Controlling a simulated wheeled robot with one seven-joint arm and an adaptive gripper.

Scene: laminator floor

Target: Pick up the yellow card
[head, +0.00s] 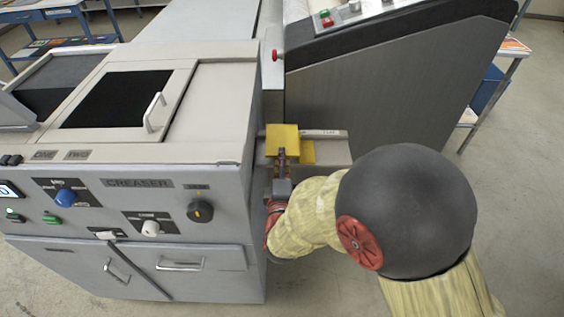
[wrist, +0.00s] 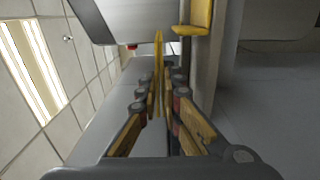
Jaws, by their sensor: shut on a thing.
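The yellow card (head: 282,137) is between the fingertips of my gripper (head: 281,157) at the right side of the creaser. In the wrist view the card (wrist: 158,50) shows nearly edge-on, rising past the fingertips of my gripper (wrist: 162,82). The gripper is shut on it. A grey tray (head: 333,149) juts from the creaser's side behind and below the card. Another yellow piece (head: 308,153) shows at the tray, partly hidden by the card; a yellow piece also appears in the wrist view (wrist: 196,16). I cannot tell whether card and tray touch.
The creaser (head: 140,183) with knobs, buttons and a hatch handle (head: 153,112) stands close on the left. A tall grey machine (head: 390,85) with a sloped control panel stands behind the tray. Open floor (head: 520,200) lies to the right.

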